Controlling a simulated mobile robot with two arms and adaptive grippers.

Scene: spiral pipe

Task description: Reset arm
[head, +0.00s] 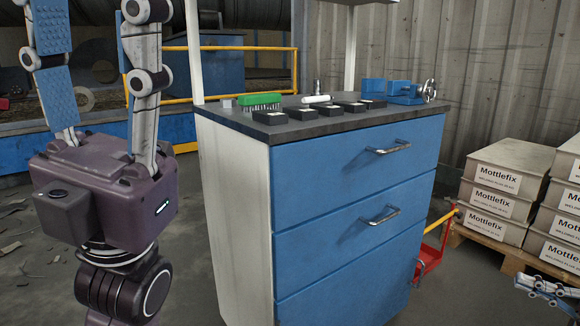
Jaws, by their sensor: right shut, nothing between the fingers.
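My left gripper (95,25) stands large and near at the left, pointing up. Its two fingers, with blue pads, are apart with nothing seen between them, so it looks open; the top edge cuts off its fingertips. My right gripper (522,283) is small in the bottom right corner, pointing left. It is shut and empty, and partly cut off by the frame edge. It is apart from the cabinet and lies in front of the stacked boxes in the picture.
A blue drawer cabinet (345,225) with a dark top (240,118) fills the middle. On it are a green brush (260,99), several black blocks (313,115) and a blue vise (400,91). Mottlefix boxes (497,203) stand on a pallet at right. A yellow rail (250,48) is behind.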

